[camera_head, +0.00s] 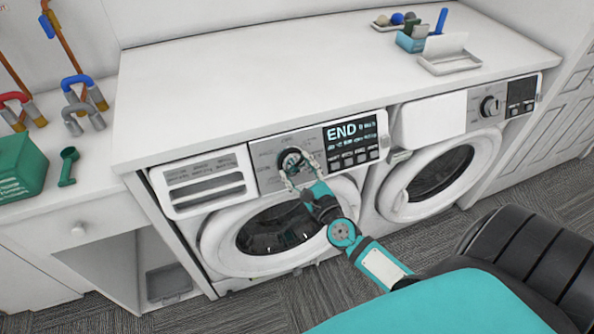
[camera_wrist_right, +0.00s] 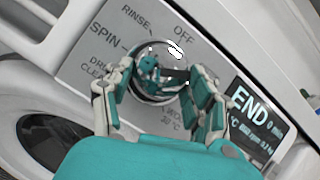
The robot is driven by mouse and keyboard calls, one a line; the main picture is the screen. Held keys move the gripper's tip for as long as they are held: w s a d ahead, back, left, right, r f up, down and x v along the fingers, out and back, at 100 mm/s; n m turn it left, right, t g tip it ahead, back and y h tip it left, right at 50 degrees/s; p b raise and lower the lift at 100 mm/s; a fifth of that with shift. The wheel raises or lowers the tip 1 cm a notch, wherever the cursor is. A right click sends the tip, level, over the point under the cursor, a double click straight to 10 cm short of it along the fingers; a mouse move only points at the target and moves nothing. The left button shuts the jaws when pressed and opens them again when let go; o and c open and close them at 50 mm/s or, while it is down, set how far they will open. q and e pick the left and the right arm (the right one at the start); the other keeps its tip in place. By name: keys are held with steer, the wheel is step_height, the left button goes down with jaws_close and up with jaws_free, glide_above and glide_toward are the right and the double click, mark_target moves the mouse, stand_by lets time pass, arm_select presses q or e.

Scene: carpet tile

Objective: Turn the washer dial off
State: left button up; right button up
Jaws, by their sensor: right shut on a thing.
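The washer dial (camera_head: 291,158) is on the control panel of the left machine, beside a lit display (camera_head: 350,132) that reads END. In the right wrist view the dial (camera_wrist_right: 158,78) shows between my fingers, with the labels OFF, RINSE and SPIN around it. A white mark on its upper edge lies toward OFF; I cannot tell if it is the pointer. My right gripper (camera_head: 293,171) is shut on the dial, with one finger on each side, as the right wrist view (camera_wrist_right: 161,72) shows. The fingers hide part of the dial's sides and lower labels. My left gripper is not in view.
A second machine (camera_head: 440,170) with its own dial (camera_head: 490,106) stands to the right. The white countertop (camera_head: 240,80) above is mostly clear, with a small tray (camera_head: 450,62) at the back right. A green box (camera_head: 20,168) and pipes stand at the left.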

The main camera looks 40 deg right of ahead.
steer(key=n+y, duration=0.1)
steer(key=n, duration=0.3)
steer(key=shift+d+g+y, duration=0.2)
steer(key=shift+g+y, duration=0.1)
steer(key=shift+y, duration=0.1)
steer(key=n, duration=0.1)
steer(key=n+y, duration=0.1)
steer(key=n, duration=0.1)
steer(key=shift+d+r+g+p, duration=0.1)
steer(key=shift+r+g+p, duration=0.1)
steer(key=shift+g+p, duration=0.15)
steer(key=n+y, duration=0.1)
steer(key=n, duration=0.1)
steer(key=n+g+y+p, duration=0.1)
steer(key=n, duration=0.1)
steer(key=shift+d+r, duration=0.15)
steer(key=shift+w+n+g+y+p, duration=0.1)
steer(key=shift+n+g+y+p, duration=0.2)
steer(key=shift+n+g+p, duration=0.9)
steer(key=shift+n+t, duration=0.35)
steer(key=shift+n, duration=0.25)
